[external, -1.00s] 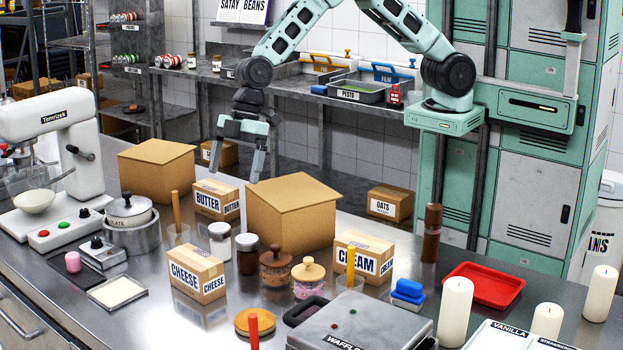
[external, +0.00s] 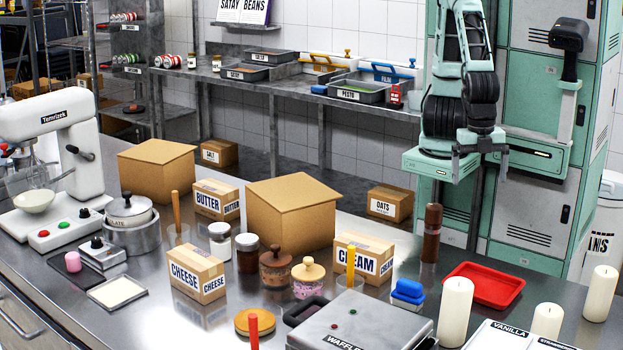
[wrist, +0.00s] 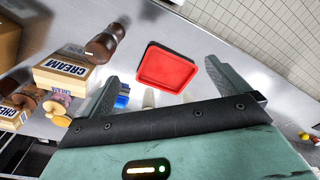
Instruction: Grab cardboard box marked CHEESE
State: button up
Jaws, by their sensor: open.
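The cardboard box marked CHEESE (external: 197,274) stands upright on the steel counter at the front left in the external view, closed, with its label facing the camera. My gripper (external: 480,172) is up at the right in the external view, in front of my column, far from the CHEESE box. In the wrist view my gripper (wrist: 160,92) has its two fingers spread wide with nothing between them. It points down over the counter, with the red tray seen beyond the fingers.
A CREAM box (external: 362,262), a BUTTER box (external: 216,200), jars (external: 247,254) and a large plain box (external: 291,215) stand around the CHEESE box. A waffle maker (external: 360,325), candles (external: 456,312) and a red tray (external: 484,286) occupy the right side.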

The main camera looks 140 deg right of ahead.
jog(key=shift+s+d+f, duration=0.1)
jog(key=shift+s+f, duration=0.1)
jog(key=shift+s, duration=0.3)
jog(key=shift+s+d+f, duration=0.1)
jog(key=shift+s+f, duration=0.05)
jog(key=shift+s, duration=0.35)
jog(key=shift+c, duration=1.4)
